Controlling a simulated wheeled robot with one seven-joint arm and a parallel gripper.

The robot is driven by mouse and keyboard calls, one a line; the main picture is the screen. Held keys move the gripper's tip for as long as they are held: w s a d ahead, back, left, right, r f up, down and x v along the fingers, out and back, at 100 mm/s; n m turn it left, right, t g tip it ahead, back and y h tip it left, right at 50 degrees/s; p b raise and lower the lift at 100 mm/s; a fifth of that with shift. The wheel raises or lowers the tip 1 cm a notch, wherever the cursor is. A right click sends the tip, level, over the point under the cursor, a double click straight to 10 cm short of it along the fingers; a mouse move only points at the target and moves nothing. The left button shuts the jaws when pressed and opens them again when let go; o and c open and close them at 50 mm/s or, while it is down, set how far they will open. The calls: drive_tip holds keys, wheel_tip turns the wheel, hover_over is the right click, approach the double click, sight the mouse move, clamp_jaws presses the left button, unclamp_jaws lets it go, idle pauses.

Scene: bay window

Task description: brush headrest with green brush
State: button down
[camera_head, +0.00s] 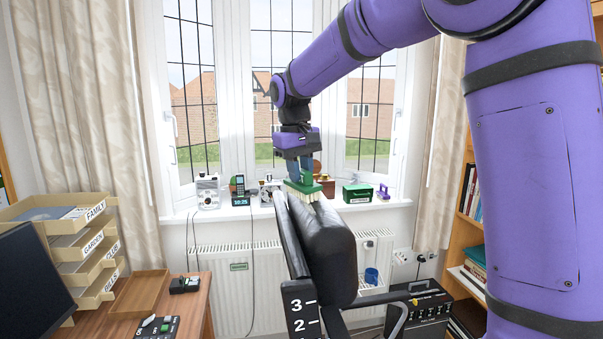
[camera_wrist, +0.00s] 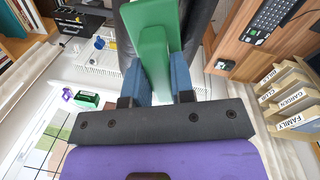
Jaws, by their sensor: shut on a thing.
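The green brush (camera_head: 304,187) has pale bristles pointing down. Its green handle also shows in the wrist view (camera_wrist: 154,50). My gripper (camera_head: 306,172) is shut on the brush, with its blue fingers (camera_wrist: 157,82) on both sides of the handle in the wrist view. The headrest is the top of a black padded chair (camera_head: 330,245) that stands in front of the window sill. The bristles are at the top edge of the headrest in the head view; I cannot tell whether they touch it. In the wrist view the black padding shows behind the brush.
The window sill (camera_head: 385,204) behind holds a green box (camera_head: 357,193), a clock (camera_head: 241,200) and a white device (camera_head: 208,191). A desk with labelled trays (camera_head: 85,240) stands at left. A bookshelf (camera_head: 455,210) and a black case (camera_head: 420,305) are at right. A radiator (camera_head: 232,300) is behind the chair.

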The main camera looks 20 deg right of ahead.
drive_tip(key=shift+w+d+f, duration=0.1)
drive_tip(key=shift+w+d, duration=0.1)
drive_tip(key=shift+w, duration=0.7)
drive_tip(key=shift+w+d, duration=0.2)
drive_tip(key=shift+w, duration=0.65)
drive_tip(key=shift+s+a+f, duration=0.1)
drive_tip(key=shift+s+a, duration=0.1)
drive_tip(key=shift+s, duration=0.75)
drive_tip(key=shift+s+a+f, duration=0.1)
drive_tip(key=shift+s+a, duration=0.1)
drive_tip(key=shift+s, duration=0.7)
drive_tip(key=shift+s, duration=0.1)
drive_tip(key=shift+s, duration=0.25)
hover_over(311, 216)
drive_tip(key=w, duration=0.4)
drive_tip(key=shift+s+d+r, duration=0.2)
drive_tip(key=shift+d+r, duration=0.05)
drive_tip(key=shift+d, duration=0.1)
drive_tip(key=shift+s+a, duration=0.2)
drive_tip(key=shift+s, duration=0.7)
drive_tip(key=shift+s+a, duration=0.15)
drive_tip(key=shift+s, duration=0.75)
drive_tip(key=shift+w+a+r, duration=0.1)
drive_tip(key=shift+a+r, duration=0.1)
drive_tip(key=shift+r, duration=1.25)
drive_tip(key=shift+a+r, duration=0.15)
drive_tip(key=shift+r, duration=1.3)
